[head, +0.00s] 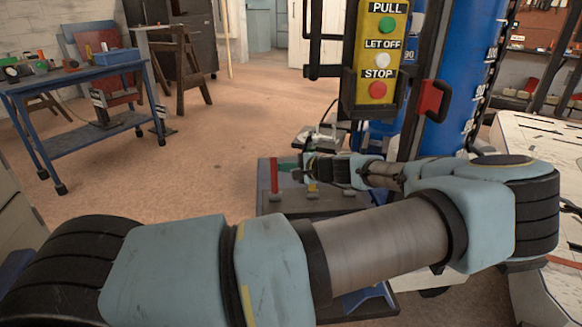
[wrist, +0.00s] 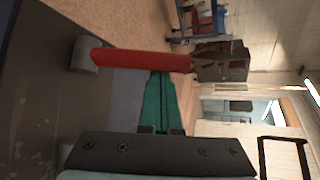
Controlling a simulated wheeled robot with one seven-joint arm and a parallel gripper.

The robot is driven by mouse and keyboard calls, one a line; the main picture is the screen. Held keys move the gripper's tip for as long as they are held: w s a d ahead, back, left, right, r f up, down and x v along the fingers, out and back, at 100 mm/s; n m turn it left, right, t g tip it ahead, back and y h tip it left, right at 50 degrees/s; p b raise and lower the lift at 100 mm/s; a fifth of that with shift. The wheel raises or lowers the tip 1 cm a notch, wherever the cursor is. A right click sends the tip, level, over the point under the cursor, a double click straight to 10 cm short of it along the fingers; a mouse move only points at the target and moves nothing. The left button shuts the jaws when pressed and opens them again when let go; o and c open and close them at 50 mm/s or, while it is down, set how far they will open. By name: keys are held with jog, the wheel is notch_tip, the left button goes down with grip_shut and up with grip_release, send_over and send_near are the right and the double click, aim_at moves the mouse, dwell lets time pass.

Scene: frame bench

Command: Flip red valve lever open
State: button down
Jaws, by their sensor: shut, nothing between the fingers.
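The red valve lever (head: 274,176) stands up from the left part of a grey panel (head: 330,203) in the head view. In the wrist view the red lever (wrist: 140,61) runs across the picture from a grey round pivot (wrist: 85,55) at left. My gripper (head: 290,168) is just right of the lever in the head view. Its green fingers (wrist: 162,85) are together and empty, and their tips reach close to the lever's side in the wrist view. I cannot tell whether they touch it. My arm hides the front of the panel.
A button post (head: 379,60) with green, white and red buttons and a blue cylinder (head: 458,80) stand behind my arm. A red block (head: 430,98) is on the post's right. A blue workbench (head: 90,75) is at far left. The floor (head: 210,160) between is clear.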

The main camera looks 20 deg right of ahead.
jog(key=shift+w+a, duration=0.15)
jog(key=shift+w, duration=0.05)
jog(key=shift+f, duration=0.1)
